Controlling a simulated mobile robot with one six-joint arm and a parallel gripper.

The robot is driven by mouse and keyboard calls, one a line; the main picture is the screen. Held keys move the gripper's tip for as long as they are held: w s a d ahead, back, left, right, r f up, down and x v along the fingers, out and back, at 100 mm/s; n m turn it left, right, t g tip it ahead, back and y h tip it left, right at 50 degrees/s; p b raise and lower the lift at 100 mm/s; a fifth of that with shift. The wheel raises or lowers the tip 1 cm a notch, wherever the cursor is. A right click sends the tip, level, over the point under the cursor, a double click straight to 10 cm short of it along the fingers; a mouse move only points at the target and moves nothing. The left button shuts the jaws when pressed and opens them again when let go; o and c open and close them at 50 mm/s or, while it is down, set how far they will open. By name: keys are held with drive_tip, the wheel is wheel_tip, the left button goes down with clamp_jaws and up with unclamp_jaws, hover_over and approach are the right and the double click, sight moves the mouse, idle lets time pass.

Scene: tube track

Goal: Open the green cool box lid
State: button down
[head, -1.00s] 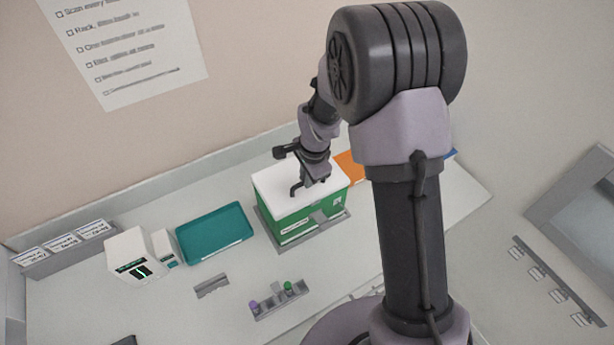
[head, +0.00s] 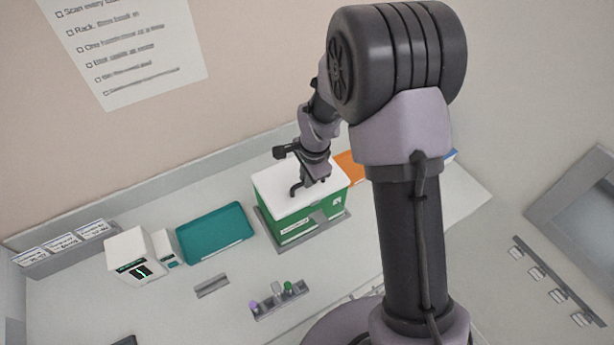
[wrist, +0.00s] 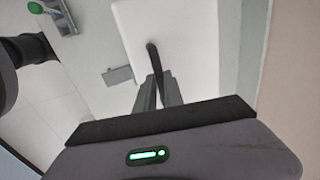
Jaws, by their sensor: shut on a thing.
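The green cool box (head: 318,226) stands on the bench with its white lid (head: 270,183) lying on top, closed as far as I can see. A dark handle (head: 294,190) is on the lid; it also shows in the wrist view (wrist: 152,52) against the white lid (wrist: 190,35). My gripper (head: 304,184) is over the lid and shut on the handle. In the wrist view my gripper's grey fingers (wrist: 158,92) close around the handle's lower part. My arm hides the back right part of the lid in the head view.
A teal tray (head: 214,233) and a white device (head: 134,254) are left of the box. A rack (head: 280,301) with purple- and green-capped tubes is in front. An orange item (head: 349,166) lies behind right.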

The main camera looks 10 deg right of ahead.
sight(299, 180)
drive_tip(key=shift+r, duration=0.1)
drive_tip(key=shift+w+r+p, duration=0.25)
drive_tip(key=shift+r+p, duration=0.3)
drive_tip(key=shift+p, duration=0.55)
drive_tip(key=w+r+g+p, duration=0.1)
drive_tip(key=r+g+p, duration=0.1)
drive_tip(key=p, duration=0.1)
drive_tip(key=shift+w+a+h, duration=0.3)
drive_tip(key=shift+w+a, duration=0.05)
drive_tip(key=shift+w+a+r+b, duration=0.1)
drive_tip(key=shift+w+a+r, duration=0.1)
drive_tip(key=shift+w+r, duration=0.4)
drive_tip(key=shift+w+a+r+b, duration=0.15)
drive_tip(key=shift+w+a+r, duration=0.1)
drive_tip(key=shift+w, duration=0.55)
drive_tip(key=shift+w+a+r+b, duration=0.1)
drive_tip(key=shift+w+a+r, duration=0.1)
drive_tip(key=shift+w+r, duration=0.4)
drive_tip(key=shift+w+f, duration=0.1)
drive_tip(key=shift+f, duration=0.05)
